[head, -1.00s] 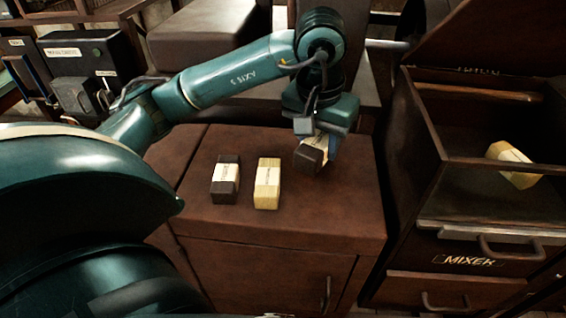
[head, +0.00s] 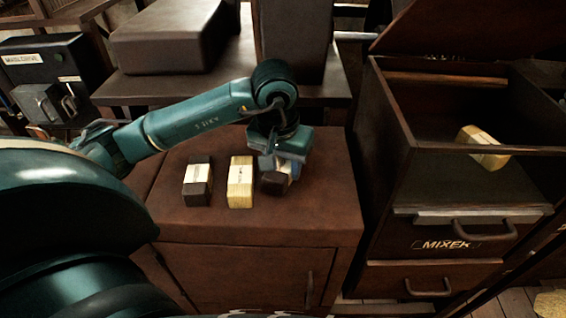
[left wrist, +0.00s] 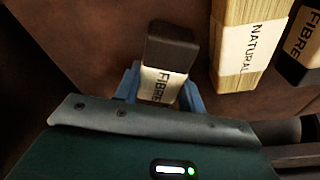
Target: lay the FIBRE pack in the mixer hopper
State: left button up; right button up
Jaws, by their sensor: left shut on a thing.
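My left gripper (head: 280,166) is shut on a dark brown pack (head: 274,184) with a pale band, at the right end of a row on the brown cabinet top. In the left wrist view the band of this held pack (left wrist: 170,50) reads FIBRE, and the blue fingers lie on either side of it. I cannot tell whether it touches the top. The mixer hopper (head: 408,150) is the open brown bin at the right, its lid raised. A pale yellow pack (head: 483,147) shows tilted inside it. My right gripper is not in view.
A yellow NATURAL pack (head: 240,182) stands close beside the held pack. Left of it stands a second dark FIBRE pack (head: 197,181). The cabinet top (head: 270,225) is bare in front. A gap and the hopper's side wall separate cabinet and hopper.

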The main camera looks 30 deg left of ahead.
pick_arm(q)
jog(key=shift+f, duration=0.1)
jog(key=shift+f+b, duration=0.15)
jog(key=shift+b, duration=0.15)
jog(key=o, duration=1.1)
